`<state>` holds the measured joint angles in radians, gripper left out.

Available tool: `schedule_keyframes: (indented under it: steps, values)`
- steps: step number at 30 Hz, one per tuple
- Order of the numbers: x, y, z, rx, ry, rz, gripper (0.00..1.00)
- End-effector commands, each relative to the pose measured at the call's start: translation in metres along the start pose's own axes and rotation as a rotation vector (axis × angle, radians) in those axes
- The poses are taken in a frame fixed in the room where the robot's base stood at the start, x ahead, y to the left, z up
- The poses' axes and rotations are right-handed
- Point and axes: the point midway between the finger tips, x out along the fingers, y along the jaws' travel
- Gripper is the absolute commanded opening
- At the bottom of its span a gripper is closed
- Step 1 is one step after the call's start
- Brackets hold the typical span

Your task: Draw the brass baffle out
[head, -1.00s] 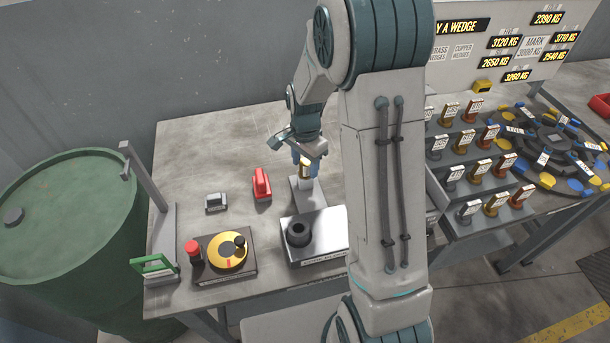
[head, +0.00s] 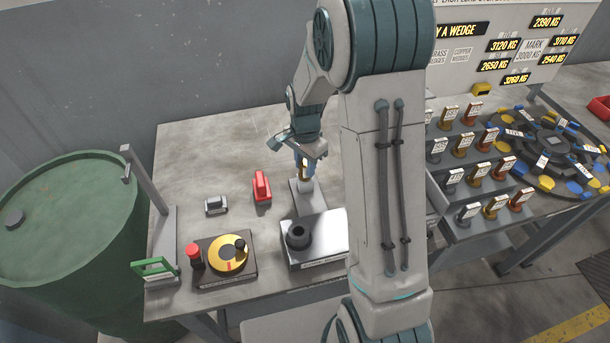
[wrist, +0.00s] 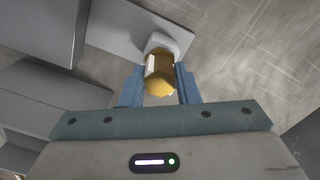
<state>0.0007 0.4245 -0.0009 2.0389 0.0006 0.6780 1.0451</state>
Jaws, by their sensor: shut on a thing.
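The brass baffle (wrist: 160,77) is a gold-coloured, faceted piece between the two blue fingers of my gripper (wrist: 160,88) in the wrist view. Its far end meets a pale rounded collar (wrist: 170,42); I cannot tell how deep it sits in it. In the head view my gripper (head: 304,166) points down over a small grey stand (head: 306,197) on the workbench, shut on the baffle. The fingers hide most of the baffle there.
A wedge rack (head: 470,175) is at right, a green drum (head: 70,220) at left.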

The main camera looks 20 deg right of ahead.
Motion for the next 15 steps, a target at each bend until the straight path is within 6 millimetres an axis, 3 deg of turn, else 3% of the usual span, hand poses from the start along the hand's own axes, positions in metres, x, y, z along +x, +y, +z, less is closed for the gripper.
schedule_keyframes:
  steps: [15]
  values:
    - [-0.008, -0.0005, -0.0002, 0.0, 0.001, -0.002, 0.01]
